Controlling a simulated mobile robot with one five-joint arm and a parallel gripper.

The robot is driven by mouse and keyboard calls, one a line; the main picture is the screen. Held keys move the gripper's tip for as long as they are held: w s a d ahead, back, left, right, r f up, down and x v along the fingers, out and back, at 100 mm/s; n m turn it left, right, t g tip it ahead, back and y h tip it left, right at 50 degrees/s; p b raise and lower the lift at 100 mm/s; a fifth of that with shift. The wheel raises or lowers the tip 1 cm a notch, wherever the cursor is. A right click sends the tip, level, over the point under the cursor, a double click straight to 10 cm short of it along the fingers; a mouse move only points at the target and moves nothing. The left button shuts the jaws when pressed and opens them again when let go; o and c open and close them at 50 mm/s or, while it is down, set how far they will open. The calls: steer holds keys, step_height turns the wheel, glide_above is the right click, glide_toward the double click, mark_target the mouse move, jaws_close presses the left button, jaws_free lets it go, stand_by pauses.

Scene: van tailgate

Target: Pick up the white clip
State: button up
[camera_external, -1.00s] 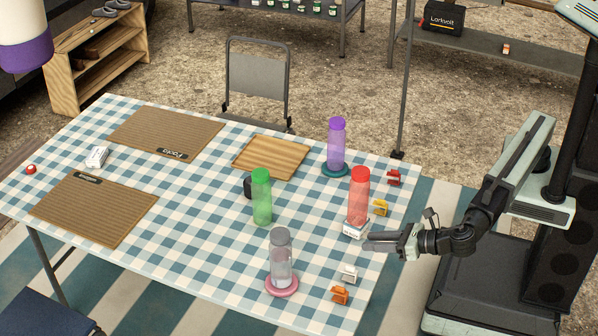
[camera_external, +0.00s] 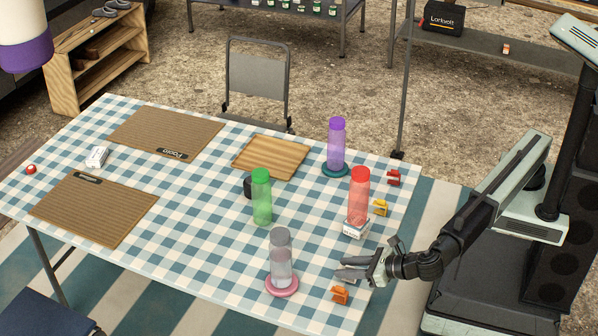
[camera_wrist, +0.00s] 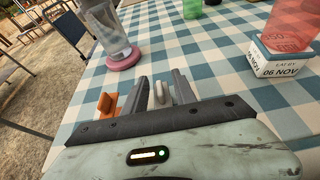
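The white clip (camera_wrist: 161,94) shows in the wrist view between the two fingers of my gripper (camera_wrist: 160,92), closer to the left finger. My gripper is open, with a gap on the right side of the clip; whether the left finger touches it I cannot tell. In the external view my gripper (camera_external: 348,268) reaches over the table's right edge, low near the tabletop. It hides most or all of the white clip there.
An orange clip (camera_external: 340,295) sits close beside my gripper, left of it in the wrist view (camera_wrist: 107,104). A clear bottle (camera_external: 281,258) stands on a pink coaster (camera_external: 282,290). A red bottle (camera_external: 359,188) stands on a white date block (camera_external: 355,229). Yellow (camera_external: 380,207) and red (camera_external: 393,177) clips lie behind.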

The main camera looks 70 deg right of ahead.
steer(key=shift+x, duration=0.95)
steer(key=shift+s, duration=0.1)
jaws_close()
steer(key=shift+r+p, duration=0.5)
steer(key=shift+r, duration=0.1)
step_height(320, 180, up, 3)
steer(key=p, duration=0.3)
steer(key=s+d, duration=1)
steer(key=d, duration=0.2)
steer(key=shift+d+r+p, duration=0.25)
steer(key=shift+r+p, duration=0.15)
steer(key=shift+p, duration=0.05)
